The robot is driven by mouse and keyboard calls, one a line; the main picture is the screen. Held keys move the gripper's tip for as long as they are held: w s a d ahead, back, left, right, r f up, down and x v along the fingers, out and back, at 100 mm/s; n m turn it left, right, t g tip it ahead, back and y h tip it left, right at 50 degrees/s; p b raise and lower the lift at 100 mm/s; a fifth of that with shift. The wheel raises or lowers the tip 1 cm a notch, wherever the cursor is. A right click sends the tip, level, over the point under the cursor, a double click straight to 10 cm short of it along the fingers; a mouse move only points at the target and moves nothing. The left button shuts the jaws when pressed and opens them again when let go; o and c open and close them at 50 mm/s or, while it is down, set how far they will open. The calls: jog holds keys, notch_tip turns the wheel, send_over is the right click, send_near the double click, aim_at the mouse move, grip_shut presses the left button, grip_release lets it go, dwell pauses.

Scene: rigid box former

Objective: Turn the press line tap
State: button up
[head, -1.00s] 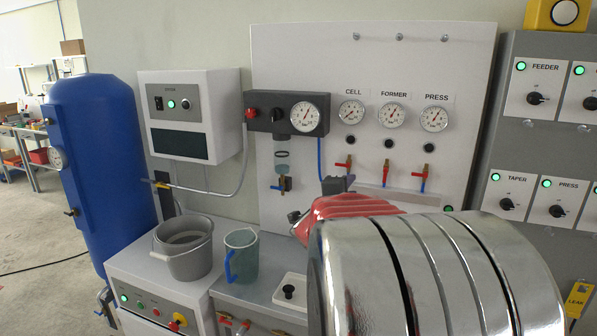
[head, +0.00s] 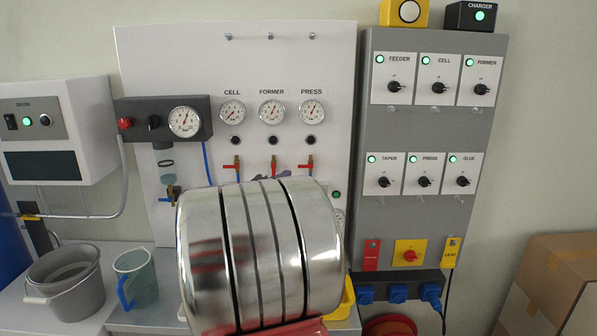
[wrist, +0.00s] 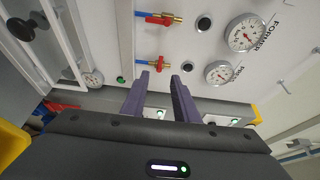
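The press line tap (head: 308,165) is a small brass valve with a red handle below the PRESS gauge (head: 312,111) on the white panel. In the head view its red handle points left, across the pipe. The tap also shows in the wrist view (wrist: 150,61), left of the PRESS gauge there. My gripper (wrist: 161,82) has two purple fingers standing apart with nothing between them. In the wrist view the fingertips lie just below the tap, and do not appear to touch it. In the head view my metal arm link hides most of the gripper.
The former tap (head: 273,164) and cell tap (head: 236,166) sit left of the press tap. A grey switch cabinet (head: 413,230) stands right of the panel. A bucket (head: 68,284) and blue-handled jug (head: 135,278) stand on the bench at left.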

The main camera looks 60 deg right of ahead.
aim_at(302, 167)
jog(key=d, duration=1.1)
jog(key=shift+w+d, duration=0.15)
jog(key=shift+w, duration=0.25)
grip_shut()
